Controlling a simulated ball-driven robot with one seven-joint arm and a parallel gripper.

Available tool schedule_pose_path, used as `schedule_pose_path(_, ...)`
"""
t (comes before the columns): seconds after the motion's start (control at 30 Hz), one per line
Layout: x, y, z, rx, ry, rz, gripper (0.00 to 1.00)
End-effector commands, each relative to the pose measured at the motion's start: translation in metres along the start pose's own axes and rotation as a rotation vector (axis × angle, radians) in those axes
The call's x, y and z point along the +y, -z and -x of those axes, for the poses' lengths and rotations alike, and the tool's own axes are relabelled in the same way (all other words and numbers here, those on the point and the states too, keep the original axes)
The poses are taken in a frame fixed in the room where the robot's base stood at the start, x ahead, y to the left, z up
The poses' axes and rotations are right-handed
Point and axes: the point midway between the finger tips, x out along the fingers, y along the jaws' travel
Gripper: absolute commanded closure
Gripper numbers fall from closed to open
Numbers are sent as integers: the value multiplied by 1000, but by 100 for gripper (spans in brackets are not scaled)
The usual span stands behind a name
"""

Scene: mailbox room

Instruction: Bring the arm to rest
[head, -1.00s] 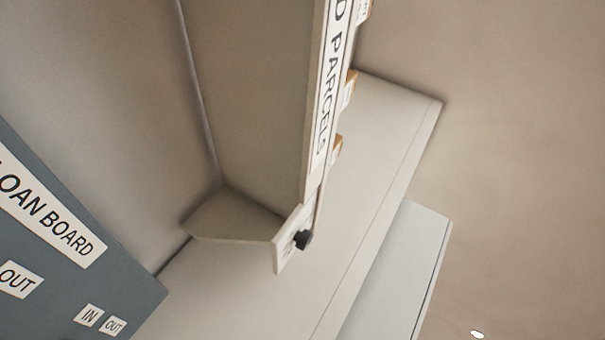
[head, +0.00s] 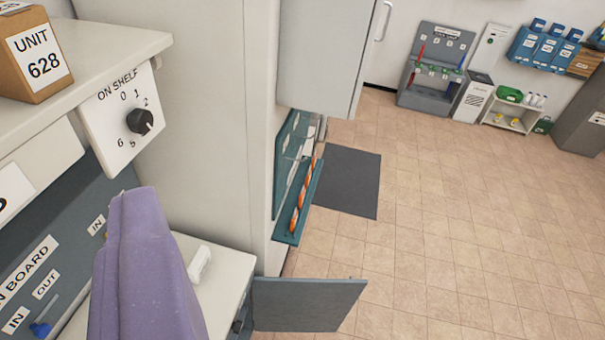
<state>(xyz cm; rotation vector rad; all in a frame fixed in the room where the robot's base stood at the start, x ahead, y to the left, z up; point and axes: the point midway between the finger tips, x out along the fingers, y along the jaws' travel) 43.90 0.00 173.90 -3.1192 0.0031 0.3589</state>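The view looks down and across the room past a shelf (head: 60,76) at the left.
Close at left are a box marked UNIT 628 (head: 36,55), an ON SHELF dial plate (head: 122,118) and a loan board (head: 62,212). A low door (head: 305,305) stands open at bottom centre; an upper door (head: 325,50) juts out. The tiled floor (head: 470,220) at right is clear.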

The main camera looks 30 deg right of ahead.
Motion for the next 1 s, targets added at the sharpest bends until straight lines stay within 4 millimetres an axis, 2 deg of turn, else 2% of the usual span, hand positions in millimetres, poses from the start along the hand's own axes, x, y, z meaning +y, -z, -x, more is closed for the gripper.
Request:
schedule_pose_path(0.17, 0, -3, -1, 0, 1, 1, 56)
schedule_pose_path(0.27, 0, -16, -5, 0, 1, 1, 56)
schedule_pose_path(0.37, 0, -43, -11, -1, 2, 2, 56)
schedule_pose_path(0.6, 0, -133, -32, -1, 2, 2, 56)
schedule_pose_path(0.7, 0, -159, -38, -1, 2, 2, 56)
schedule_pose_path(0.8, 0, -167, -40, 0, 2, 2, 56)
schedule_pose_path(1.0, 0, -162, -39, 0, 2, 2, 56)
